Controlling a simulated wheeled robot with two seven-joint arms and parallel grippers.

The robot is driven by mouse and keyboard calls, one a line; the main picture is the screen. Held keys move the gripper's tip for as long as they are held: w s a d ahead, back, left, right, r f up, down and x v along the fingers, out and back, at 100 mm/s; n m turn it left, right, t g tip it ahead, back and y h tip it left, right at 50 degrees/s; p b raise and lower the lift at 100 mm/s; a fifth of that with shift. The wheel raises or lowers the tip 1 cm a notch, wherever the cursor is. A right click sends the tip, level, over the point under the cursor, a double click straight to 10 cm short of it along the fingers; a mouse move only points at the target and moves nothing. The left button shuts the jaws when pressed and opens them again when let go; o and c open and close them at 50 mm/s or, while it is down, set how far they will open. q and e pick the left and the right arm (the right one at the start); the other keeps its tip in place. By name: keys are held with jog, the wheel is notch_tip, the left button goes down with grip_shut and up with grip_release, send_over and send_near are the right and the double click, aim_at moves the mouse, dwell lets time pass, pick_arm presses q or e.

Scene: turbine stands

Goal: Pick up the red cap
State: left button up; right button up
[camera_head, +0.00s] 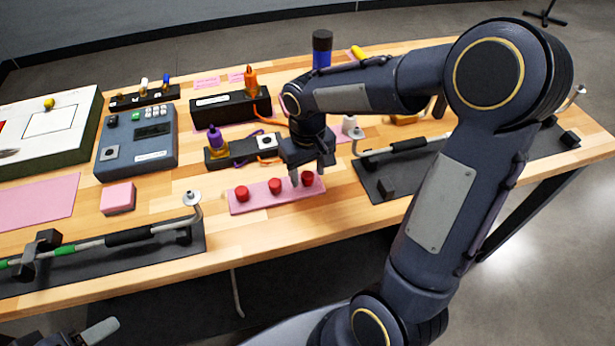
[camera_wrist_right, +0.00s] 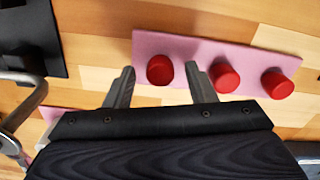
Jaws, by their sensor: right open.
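Three red caps stand in a row on a pink strip (camera_head: 259,194): a left cap (camera_head: 242,194), a middle cap (camera_head: 275,186) and a right cap (camera_head: 307,178). My right gripper (camera_head: 308,172) is open above the right end of the strip, at the right cap. In the right wrist view that cap (camera_wrist_right: 160,69) shows between the two open fingers (camera_wrist_right: 160,82), closer to their tip level than to the palm; I cannot tell if they touch it. The other caps (camera_wrist_right: 224,77) lie to the right there. Part of my left gripper (camera_head: 98,331) shows at the bottom left edge; its jaws are unclear.
Black mats with metal rods lie left (camera_head: 130,247) and right (camera_head: 372,180) of the strip. Behind it stands a black holder (camera_head: 240,152) with a purple-topped bottle (camera_head: 216,139). A pink block (camera_head: 118,198) and a grey-blue device (camera_head: 137,140) are farther left.

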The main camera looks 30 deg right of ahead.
grip_shut()
jog(key=shift+r, duration=0.15)
dwell(0.4)
jog(key=shift+r, duration=0.25)
notch_tip(320, 180, up, 2)
jog(key=shift+r, duration=0.1)
jog(key=a+r+b, duration=0.1)
jog(key=a+r, duration=0.9)
jog(key=a, duration=0.4)
jog(key=shift+s, duration=0.2)
